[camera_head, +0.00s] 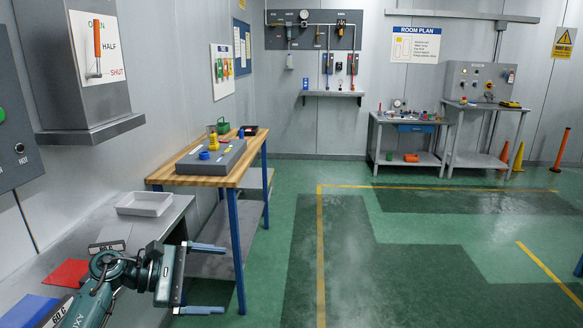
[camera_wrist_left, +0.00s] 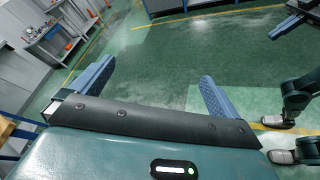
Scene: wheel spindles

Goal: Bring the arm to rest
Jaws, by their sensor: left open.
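My left arm comes in from the lower left in the head view, beside the grey bench along the left wall. My left gripper (camera_head: 205,279) is open, with its two blue fingers spread apart and nothing between them. The left wrist view also shows its fingers (camera_wrist_left: 155,77) apart, with green floor beyond them. The gripper is off the bench's right side, in front of the wooden-topped table, and holds nothing.
The grey bench (camera_head: 157,229) carries a white tray (camera_head: 145,204), a red sheet (camera_head: 66,273) and a blue sheet (camera_head: 28,310). The wooden-topped table (camera_head: 242,172) holds a grey block with fittings. A lever box (camera_head: 85,62) hangs above the bench. The green floor (camera_head: 400,225) is open.

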